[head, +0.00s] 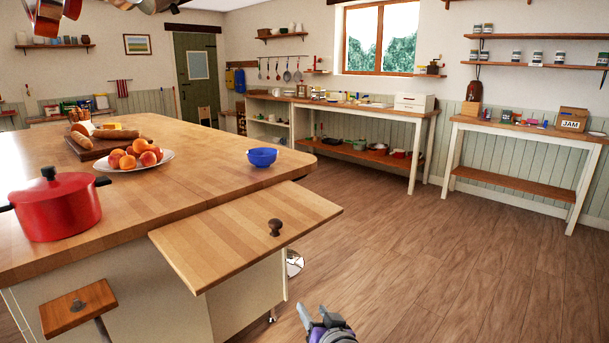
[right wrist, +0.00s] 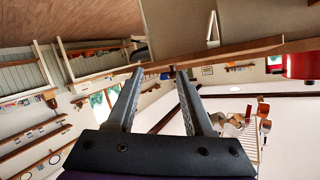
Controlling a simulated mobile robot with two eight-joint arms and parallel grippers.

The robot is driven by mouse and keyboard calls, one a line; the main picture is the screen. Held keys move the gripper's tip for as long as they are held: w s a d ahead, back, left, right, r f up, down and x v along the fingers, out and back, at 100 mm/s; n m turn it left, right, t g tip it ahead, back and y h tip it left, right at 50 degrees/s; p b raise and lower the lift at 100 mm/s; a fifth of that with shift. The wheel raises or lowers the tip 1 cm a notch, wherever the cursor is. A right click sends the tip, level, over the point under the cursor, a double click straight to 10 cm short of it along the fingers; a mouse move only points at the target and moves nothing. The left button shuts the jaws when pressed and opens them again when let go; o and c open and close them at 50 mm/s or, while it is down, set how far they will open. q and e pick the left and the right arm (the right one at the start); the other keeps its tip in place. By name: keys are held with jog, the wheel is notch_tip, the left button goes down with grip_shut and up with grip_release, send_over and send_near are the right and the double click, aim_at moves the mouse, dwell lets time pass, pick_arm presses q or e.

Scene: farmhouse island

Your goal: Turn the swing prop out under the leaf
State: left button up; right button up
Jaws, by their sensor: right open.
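The wooden leaf (head: 245,225) juts out from the island's right side, looks roughly level, and has a dark knob (head: 275,227) on top near its outer edge. In the right wrist view the picture is upside down and the leaf's edge (right wrist: 240,50) crosses behind the fingers. A thin pale upright (head: 285,274) shows under the leaf; it may be the swing prop, but I cannot tell. A similar pale strip (right wrist: 213,28) shows in the wrist view. My right gripper (head: 314,312) is open and empty, apart from the leaf and nearer the camera. My left gripper is out of view.
The island top (head: 200,140) holds a red pot (head: 57,208), a fruit plate (head: 152,161) and a blue bowl (head: 262,157). A small wooden top on a post (head: 78,308) stands front left. A shiny round metal thing (head: 294,263) shows beyond the leaf. The floor (head: 450,260) at right is clear.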

jog(key=s+d+f+g+h, duration=0.1)
jog(key=s+d+f+g, duration=0.35)
jog(key=s, duration=0.65)
jog(key=s+d+f+g+h, duration=0.2)
jog(key=s+d+f, duration=0.45)
jog(key=s, duration=0.35)
jog(key=s+d+f+g+h, duration=0.1)
jog(key=s+d+f+g, duration=0.25)
jog(key=s+f, duration=0.55)
pick_arm(q)
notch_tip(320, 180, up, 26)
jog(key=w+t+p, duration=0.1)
jog(key=p, duration=2.1)
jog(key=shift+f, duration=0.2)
pick_arm(e)
notch_tip(320, 180, up, 27)
jog(key=s+d+t, duration=0.1)
jog(key=s, duration=0.1)
jog(key=shift+n+t, duration=0.3)
